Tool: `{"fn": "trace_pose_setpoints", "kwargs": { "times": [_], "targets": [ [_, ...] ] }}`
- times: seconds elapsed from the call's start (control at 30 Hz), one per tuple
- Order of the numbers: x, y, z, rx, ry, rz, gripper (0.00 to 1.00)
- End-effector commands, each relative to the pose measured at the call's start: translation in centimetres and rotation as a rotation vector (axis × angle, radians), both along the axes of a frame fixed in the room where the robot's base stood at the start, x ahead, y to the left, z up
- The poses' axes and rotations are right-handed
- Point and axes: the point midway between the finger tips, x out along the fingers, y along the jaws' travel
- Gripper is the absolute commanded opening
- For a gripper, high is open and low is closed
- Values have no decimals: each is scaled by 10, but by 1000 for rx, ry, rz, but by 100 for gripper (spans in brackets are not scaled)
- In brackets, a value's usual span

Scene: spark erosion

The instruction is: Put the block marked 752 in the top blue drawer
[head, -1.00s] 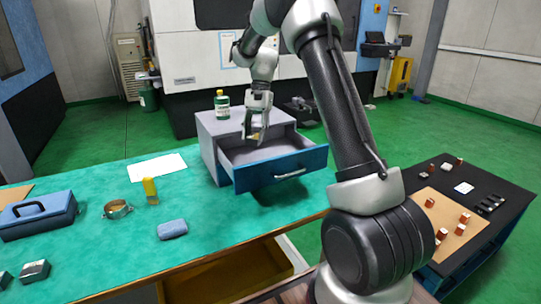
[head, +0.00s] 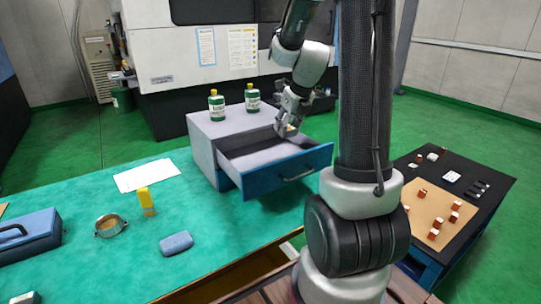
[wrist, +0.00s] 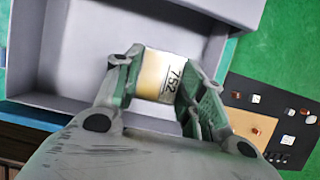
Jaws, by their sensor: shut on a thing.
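The block marked 752 (wrist: 156,75) is cream and white, with its number showing in the wrist view. My gripper (wrist: 160,88) is shut on it, one finger on each side. In the head view my gripper (head: 288,128) is over the right part of the open top blue drawer (head: 285,172), with only a small pale bit of the block showing. The drawer is pulled out of the grey cabinet (head: 203,150), and its grey interior looks empty. The wrist view shows the drawer's interior (wrist: 75,60) under and beside the block. I cannot tell the block's height above the drawer floor.
Two green bottles (head: 217,105) stand on the cabinet top. The green table (head: 110,270) holds a yellow-topped item (head: 146,200), a grey-blue block (head: 176,243), a metal ring (head: 110,226) and a blue toolbox (head: 28,238). A dark side table (head: 480,215) with small parts stands right.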

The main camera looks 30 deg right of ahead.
Motion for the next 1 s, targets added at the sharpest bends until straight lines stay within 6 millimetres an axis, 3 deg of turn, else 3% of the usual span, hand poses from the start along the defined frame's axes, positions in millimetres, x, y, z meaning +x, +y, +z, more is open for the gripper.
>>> {"fn": "trace_pose_setpoints", "kwargs": {
  "times": [0.2, 0.53, 0.97, 1.0],
  "targets": [
    [-1, 0, -41, 2, 5, -2, 0],
    [0, 0, -80, 1, 3, -1, 0],
    [0, 0, -88, 0, 2, 0, 0],
    [0, 0, -88, 1, 2, 0, 45]
  ]
}}
